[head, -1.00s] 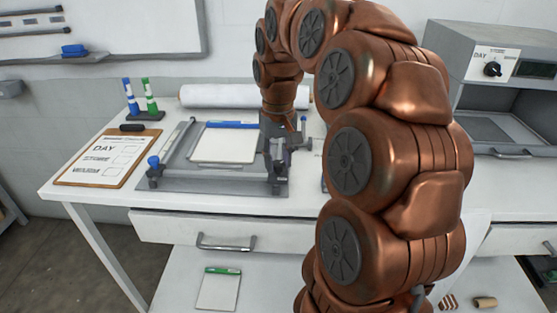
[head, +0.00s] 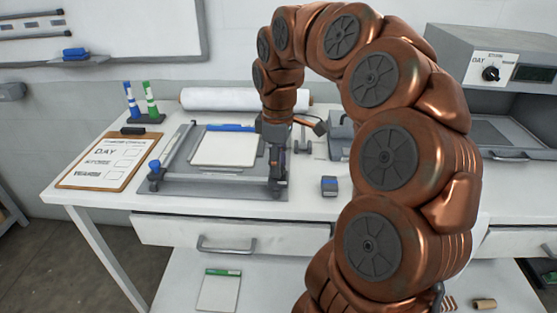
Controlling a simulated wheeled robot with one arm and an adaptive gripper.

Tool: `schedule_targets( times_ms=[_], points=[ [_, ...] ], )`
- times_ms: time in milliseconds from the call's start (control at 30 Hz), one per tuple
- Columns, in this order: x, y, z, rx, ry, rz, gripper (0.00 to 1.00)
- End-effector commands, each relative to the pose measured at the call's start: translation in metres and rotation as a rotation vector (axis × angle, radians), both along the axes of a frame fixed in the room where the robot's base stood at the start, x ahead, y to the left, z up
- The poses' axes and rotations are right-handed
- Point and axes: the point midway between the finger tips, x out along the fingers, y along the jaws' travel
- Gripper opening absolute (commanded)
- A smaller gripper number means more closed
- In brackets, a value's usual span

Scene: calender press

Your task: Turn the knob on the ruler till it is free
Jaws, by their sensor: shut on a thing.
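The press board (head: 215,188) lies on the white table with a white pad (head: 224,149) on it. A grey ruler bar (head: 215,178) runs along its front edge. A blue knob (head: 154,165) stands at the bar's left end. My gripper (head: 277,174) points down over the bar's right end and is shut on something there. The spot fits a matching knob, but my fingers hide it, so I cannot see the knob itself or whether it is loose.
A clipboard (head: 110,160) lies left of the board, with markers (head: 141,102) behind it. A white roll (head: 222,97) lies at the back. A small dark block (head: 329,186) stands right of my gripper. A grey machine (head: 496,75) stands at the far right.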

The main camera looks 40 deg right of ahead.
Motion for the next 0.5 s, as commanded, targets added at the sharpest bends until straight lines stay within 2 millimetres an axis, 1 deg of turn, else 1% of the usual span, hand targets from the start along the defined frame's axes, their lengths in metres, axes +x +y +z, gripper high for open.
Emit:
schedule_targets(
  times_ms=[200,500],
  points=[
    [-0.0012,0.0006,-0.0002,0.003,0.005,0.125,0.0],
    [-0.0012,-0.0001,-0.0006,0.001,0.004,0.207,0.0]
  ],
)
